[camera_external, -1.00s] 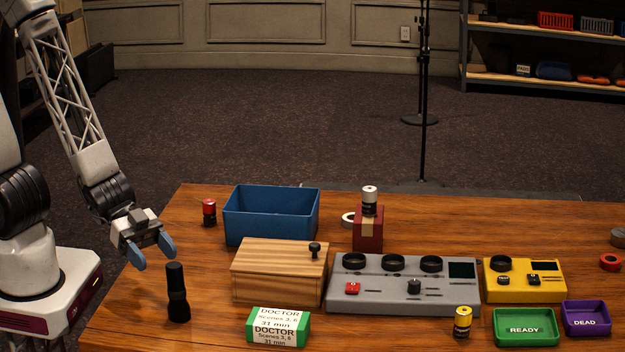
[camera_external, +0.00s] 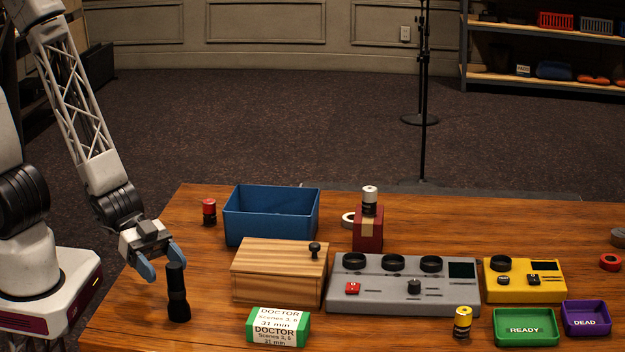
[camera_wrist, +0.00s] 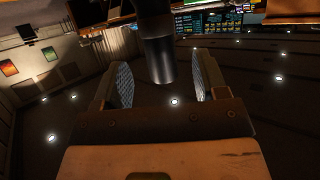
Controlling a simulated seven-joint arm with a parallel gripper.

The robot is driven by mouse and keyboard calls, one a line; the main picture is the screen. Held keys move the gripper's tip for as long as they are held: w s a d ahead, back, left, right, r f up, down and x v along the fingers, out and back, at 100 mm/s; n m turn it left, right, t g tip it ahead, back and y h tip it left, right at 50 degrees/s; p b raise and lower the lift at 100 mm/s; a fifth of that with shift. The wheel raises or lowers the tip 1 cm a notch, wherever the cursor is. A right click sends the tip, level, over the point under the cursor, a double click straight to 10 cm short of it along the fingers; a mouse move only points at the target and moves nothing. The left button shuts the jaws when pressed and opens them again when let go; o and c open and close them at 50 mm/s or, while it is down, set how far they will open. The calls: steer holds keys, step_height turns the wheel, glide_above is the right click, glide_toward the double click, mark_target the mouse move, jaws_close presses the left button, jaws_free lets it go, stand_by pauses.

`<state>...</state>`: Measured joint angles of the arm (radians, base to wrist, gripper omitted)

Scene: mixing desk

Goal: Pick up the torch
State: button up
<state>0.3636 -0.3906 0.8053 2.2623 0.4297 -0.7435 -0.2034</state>
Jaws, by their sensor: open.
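The torch (camera_external: 177,293) is a black cylinder standing upright near the left front of the wooden table. My gripper (camera_external: 163,268) is open at the torch's upper part, with one blue-grey finger to its left and the other near its top right. In the wrist view the dark torch (camera_wrist: 160,58) shows between the two open fingers of my gripper (camera_wrist: 163,84). It appears beyond the palm, and I cannot tell whether either finger touches it.
A wooden box (camera_external: 278,275) with a black knob and a green-and-white labelled box (camera_external: 277,327) stand right of the torch. The table left of the torch is clear.

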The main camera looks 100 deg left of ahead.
mark_target(176, 281)
steer(key=shift+x, duration=2.15)
steer(key=shift+f, duration=0.15)
steer(key=c, duration=1.1)
